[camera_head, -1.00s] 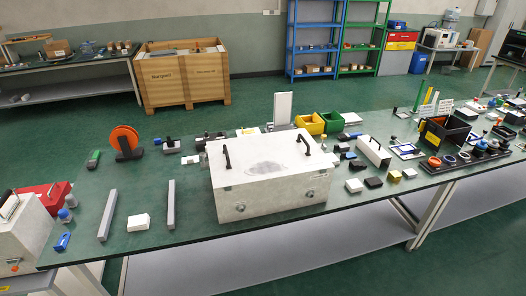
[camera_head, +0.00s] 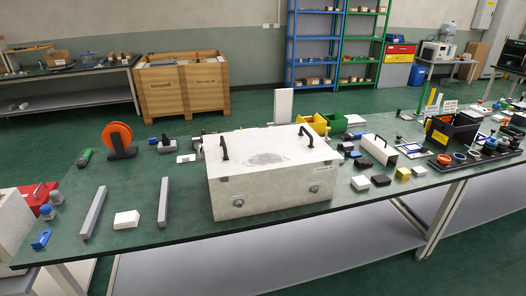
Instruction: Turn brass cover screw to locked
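A large white box (camera_head: 268,195) with two black handles on its lid stands at the middle of the green table. Its front face carries two small round fittings, a left one (camera_head: 238,201) and a right one (camera_head: 315,189). They look greyish, and I cannot tell whether either is the brass cover screw or how it is turned. A small label sits near the box's upper right front edge. Neither of my grippers is in view.
On the green table (camera_head: 150,218), two grey bars, a white block (camera_head: 126,219) and an orange spool (camera_head: 119,138) lie left of the box. Small blocks and a black bin (camera_head: 452,132) stand to the right.

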